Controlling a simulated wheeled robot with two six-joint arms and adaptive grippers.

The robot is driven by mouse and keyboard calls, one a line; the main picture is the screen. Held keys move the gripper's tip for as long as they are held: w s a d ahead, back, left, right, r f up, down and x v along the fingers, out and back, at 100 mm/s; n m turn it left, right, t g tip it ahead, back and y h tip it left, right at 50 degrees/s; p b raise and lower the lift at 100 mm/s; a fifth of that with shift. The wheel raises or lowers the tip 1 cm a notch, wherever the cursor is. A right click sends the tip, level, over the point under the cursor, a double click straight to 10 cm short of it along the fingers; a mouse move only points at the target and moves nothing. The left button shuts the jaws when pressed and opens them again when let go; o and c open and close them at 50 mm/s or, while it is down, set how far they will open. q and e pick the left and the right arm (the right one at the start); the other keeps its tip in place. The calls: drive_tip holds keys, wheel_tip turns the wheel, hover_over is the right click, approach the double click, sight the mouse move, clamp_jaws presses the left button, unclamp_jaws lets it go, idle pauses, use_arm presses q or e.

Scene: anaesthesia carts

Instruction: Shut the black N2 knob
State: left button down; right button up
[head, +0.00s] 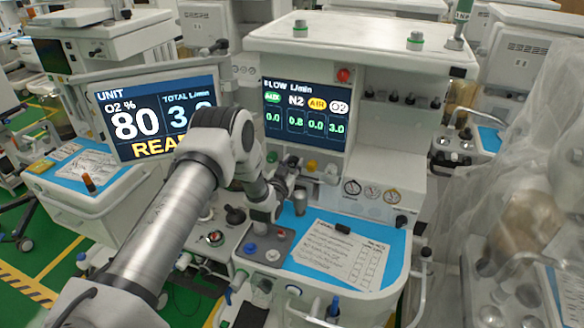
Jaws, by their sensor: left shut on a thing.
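The flow screen (305,112) on the cart reads N2 0.8, AIR 0.0 and O2 3.0, with 0.0 in the leftmost column. A row of knobs sits just below it. The black N2 knob (291,161) is mostly hidden by my left gripper (287,170), which reaches in from the left and is shut on it. A green knob (272,157) is just left of the gripper. A yellowish knob (311,165) and a white knob (331,170) are to its right. My right gripper is out of view.
A large monitor (157,115) showing 80 stands to the left, behind my arm. Small gauges (372,191) are right of the knobs. A plastic-covered unit (525,190) stands at the right.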

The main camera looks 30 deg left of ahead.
use_arm(q)
drive_tip(key=shift+f+m+b, duration=0.1)
drive_tip(key=shift+m+b, duration=0.65)
drive_tip(key=shift+m, duration=1.45)
drive_tip(key=c, duration=1.1)
unclamp_jaws()
drive_tip(key=shift+w, duration=0.1)
drive_tip(key=v, duration=1.2)
drive_tip(key=shift+a+f, duration=0.1)
drive_tip(key=shift+f, duration=0.1)
